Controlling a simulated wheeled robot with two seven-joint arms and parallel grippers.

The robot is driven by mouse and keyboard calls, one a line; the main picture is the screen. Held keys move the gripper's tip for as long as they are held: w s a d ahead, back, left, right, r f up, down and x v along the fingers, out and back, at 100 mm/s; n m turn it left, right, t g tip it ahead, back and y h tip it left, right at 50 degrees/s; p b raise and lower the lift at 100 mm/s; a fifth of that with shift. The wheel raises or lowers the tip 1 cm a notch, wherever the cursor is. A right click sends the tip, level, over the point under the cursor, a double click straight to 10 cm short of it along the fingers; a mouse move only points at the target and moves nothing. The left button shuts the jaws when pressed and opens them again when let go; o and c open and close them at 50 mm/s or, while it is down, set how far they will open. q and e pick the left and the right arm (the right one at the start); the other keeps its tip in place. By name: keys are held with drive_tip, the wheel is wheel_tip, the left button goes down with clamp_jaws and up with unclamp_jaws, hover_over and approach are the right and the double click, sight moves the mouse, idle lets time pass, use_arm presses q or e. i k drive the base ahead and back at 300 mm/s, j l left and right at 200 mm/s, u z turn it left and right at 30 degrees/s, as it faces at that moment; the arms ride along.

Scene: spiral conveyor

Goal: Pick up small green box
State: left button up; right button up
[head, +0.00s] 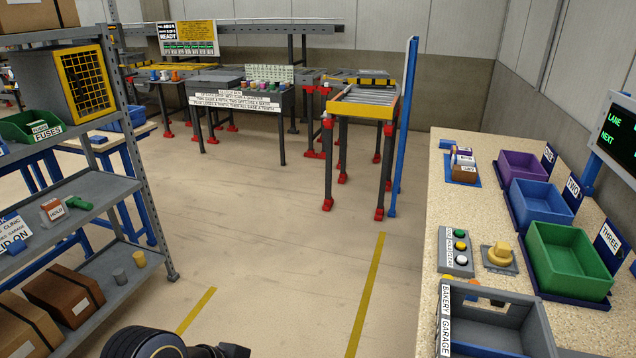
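I cannot make out a separate small closed green box with certainty. A green open bin (570,262) stands on the right-hand bench beside a sign reading THREE. Another green open bin (30,126), labelled FUSES, sits on the left shelf rack. A small green object (79,203) lies on the rack's middle shelf next to a tag reading HOLD. A dark part of my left arm shows at the bottom edge, with what looks like my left gripper (232,351) at its right end, far from these green things. Its fingers are cut off. My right gripper is out of view.
The right bench (445,200) also holds a purple bin (522,165), a blue bin (541,199), a button box (456,250) and a grey divided tray (495,325). A roller conveyor (363,104) stands ahead. The floor (270,220) between rack and bench is clear.

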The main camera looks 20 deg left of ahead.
sight(33, 127)
drive_tip(key=u, duration=2.6)
drive_tip(key=i+l, duration=0.15)
drive_tip(key=i, duration=0.4)
drive_tip(key=i+l, duration=0.2)
drive_tip(key=i, duration=0.35)
drive_tip(key=i+l, duration=0.15)
drive_tip(key=i, duration=0.4)
drive_tip(key=u, duration=0.05)
